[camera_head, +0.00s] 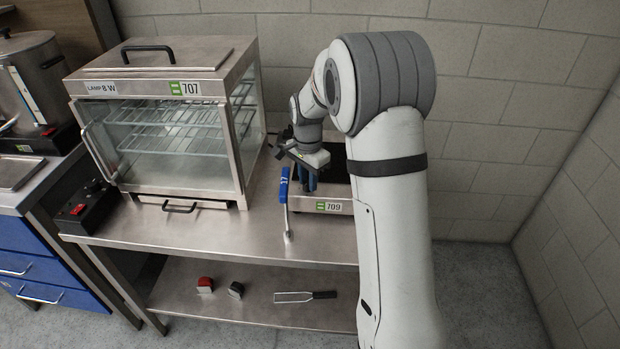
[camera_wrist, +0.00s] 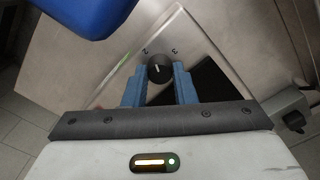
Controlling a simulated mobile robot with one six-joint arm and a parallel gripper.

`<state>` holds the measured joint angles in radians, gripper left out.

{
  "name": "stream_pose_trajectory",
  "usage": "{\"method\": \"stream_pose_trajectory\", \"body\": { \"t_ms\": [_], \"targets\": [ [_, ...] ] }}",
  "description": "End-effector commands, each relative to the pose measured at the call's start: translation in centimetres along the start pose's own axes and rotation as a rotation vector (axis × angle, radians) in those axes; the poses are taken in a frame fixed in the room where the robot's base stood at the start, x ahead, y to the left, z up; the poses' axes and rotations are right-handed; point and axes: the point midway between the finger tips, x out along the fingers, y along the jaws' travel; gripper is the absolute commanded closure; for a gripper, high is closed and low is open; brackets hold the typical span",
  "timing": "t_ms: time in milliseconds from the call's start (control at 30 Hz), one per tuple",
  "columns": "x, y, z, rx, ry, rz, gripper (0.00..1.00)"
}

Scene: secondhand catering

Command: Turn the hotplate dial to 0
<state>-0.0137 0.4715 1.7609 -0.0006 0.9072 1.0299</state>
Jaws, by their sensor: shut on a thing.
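The hotplate (camera_head: 343,209) is a low steel unit with a dark top and a green 709 label, partly hidden behind my arm. In the wrist view its steel panel (camera_wrist: 182,32) carries small digits that look like 2 and 3. The dial (camera_wrist: 158,68) is a round black knob with a short pale pointer mark; its exact setting is unclear. My gripper (camera_head: 309,186) points down at the hotplate's front. Its blue fingers (camera_wrist: 158,80) are closed on either side of the dial. The dial is hidden in the head view.
A blue-handled utensil (camera_head: 284,190) marked 17 stands close left of my gripper. A glass-fronted display cabinet (camera_head: 200,86) labelled 707 stands further left. A lower shelf (camera_head: 250,305) holds a red item, a dark item and a spatula (camera_head: 305,296). A block wall is behind.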

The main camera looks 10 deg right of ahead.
Motion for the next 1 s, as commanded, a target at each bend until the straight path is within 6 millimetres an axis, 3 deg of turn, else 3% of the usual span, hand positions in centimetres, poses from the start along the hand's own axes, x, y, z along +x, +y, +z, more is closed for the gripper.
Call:
{"method": "stream_pose_trajectory", "body": {
  "t_ms": [267,300,400,667,1000],
  "targets": [
    [0.3,0.2,0.3,0.0,-0.009,0.009,0.98],
    [0.3,0.2,0.3,0.0,-0.009,0.009,0.73],
    [0.2,0.2,0.3,0.0,-0.007,0.007,0.66],
    [-0.1,0.1,0.1,0.001,-0.003,0.003,0.66],
    [-5.3,0.1,0.1,0.0,-0.003,0.001,0.66]
  ]
}}
